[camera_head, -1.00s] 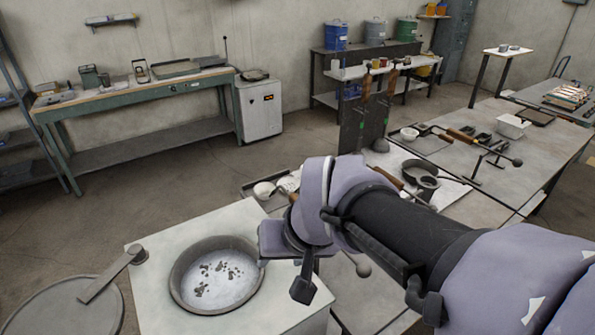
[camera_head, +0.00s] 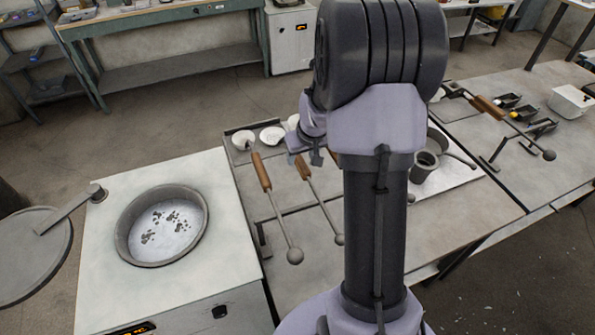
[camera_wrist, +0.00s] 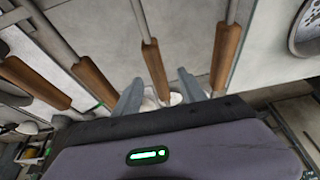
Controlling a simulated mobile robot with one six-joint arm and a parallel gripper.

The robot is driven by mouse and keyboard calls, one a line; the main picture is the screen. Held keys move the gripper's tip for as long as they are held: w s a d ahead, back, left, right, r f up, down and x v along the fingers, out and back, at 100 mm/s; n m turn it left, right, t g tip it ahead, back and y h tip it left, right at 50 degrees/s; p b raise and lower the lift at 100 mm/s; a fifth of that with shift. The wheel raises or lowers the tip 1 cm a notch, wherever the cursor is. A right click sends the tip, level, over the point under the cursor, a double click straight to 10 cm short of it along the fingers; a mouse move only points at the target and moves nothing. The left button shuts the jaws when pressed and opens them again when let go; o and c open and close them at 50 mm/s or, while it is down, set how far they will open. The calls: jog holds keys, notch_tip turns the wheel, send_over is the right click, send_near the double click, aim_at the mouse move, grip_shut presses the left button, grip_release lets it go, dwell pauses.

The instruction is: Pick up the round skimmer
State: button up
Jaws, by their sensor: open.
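Several long tools with wooden handles and thin metal rods lie side by side on the bench. In the head view, two handles show, the left handle (camera_head: 261,172) and the right handle (camera_head: 303,168). My gripper (camera_head: 316,157) is close to the right handle. In the wrist view, my gripper (camera_wrist: 160,78) is open, with one wooden handle (camera_wrist: 153,62) showing between its fingers; I cannot tell how far below them it lies. Other handles (camera_wrist: 93,80) flank it.
A furnace top with a round metal basin (camera_head: 125,222) stands at left, beside a round lid (camera_head: 30,255). A pan with a dark cup (camera_head: 424,163) lies right of my arm. Another wooden-handled tool (camera_head: 487,106) and a white tub (camera_head: 572,103) lie further right.

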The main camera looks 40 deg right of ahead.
aim_at(300, 159)
jog(key=x, duration=0.2)
jog(key=b+x, duration=0.1)
jog(key=x, duration=0.3)
jog(key=shift+w+d+b, duration=0.3)
jog(key=shift+s+r, duration=0.1)
grip_shut()
dwell(0.8)
